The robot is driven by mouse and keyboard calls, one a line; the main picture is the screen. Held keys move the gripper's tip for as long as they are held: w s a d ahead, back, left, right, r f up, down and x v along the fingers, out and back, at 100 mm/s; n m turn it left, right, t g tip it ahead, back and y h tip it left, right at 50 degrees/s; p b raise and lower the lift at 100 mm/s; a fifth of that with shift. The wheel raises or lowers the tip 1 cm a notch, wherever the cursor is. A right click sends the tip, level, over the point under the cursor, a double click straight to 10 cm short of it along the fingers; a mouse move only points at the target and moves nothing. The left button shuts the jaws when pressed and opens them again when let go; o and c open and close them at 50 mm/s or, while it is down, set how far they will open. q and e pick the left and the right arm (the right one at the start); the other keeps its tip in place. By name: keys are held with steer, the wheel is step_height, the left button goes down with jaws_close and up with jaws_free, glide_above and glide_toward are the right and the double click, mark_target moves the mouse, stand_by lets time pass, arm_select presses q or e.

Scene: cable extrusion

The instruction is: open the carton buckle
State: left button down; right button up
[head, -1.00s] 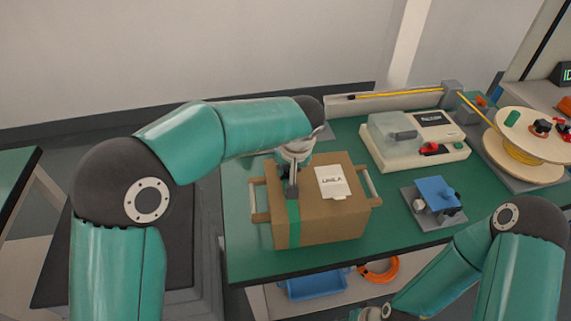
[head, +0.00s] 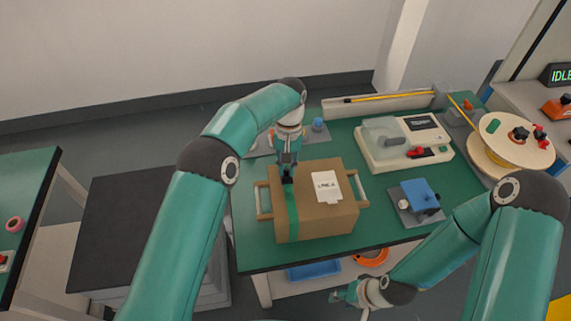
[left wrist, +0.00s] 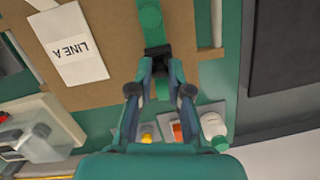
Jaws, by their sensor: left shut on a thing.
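A brown cardboard carton (head: 325,217) stands on the green table, with a white "LINE A" label (head: 327,187) on top. A green strap (head: 292,215) runs over its left part, with a dark buckle (left wrist: 157,50) on it at the top. My left gripper (head: 287,168) points down at the strap from above. In the left wrist view its fingertips (left wrist: 160,70) are closed in on the buckle, which is partly hidden between them. My right gripper (head: 345,294) hangs low in front of the table, away from the carton; its jaw opening is too small to tell.
Wooden handles (head: 264,200) stick out at the carton's sides. A cream machine (head: 405,148) and a blue-topped fixture (head: 416,195) stand to the right, with a cable reel (head: 515,140) beyond. Bottles and small items lie behind the carton. The table's front left is clear.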

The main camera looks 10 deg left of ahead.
arm_select(q)
steer(key=shift+d+f, duration=0.15)
stand_by(0.4)
steer(key=c, duration=1.1)
jaws_free()
steer(key=shift+w, duration=0.15)
steer(key=shift+r, duration=0.2)
step_height(320, 180, up, 10)
steer(key=shift+f, duration=0.2)
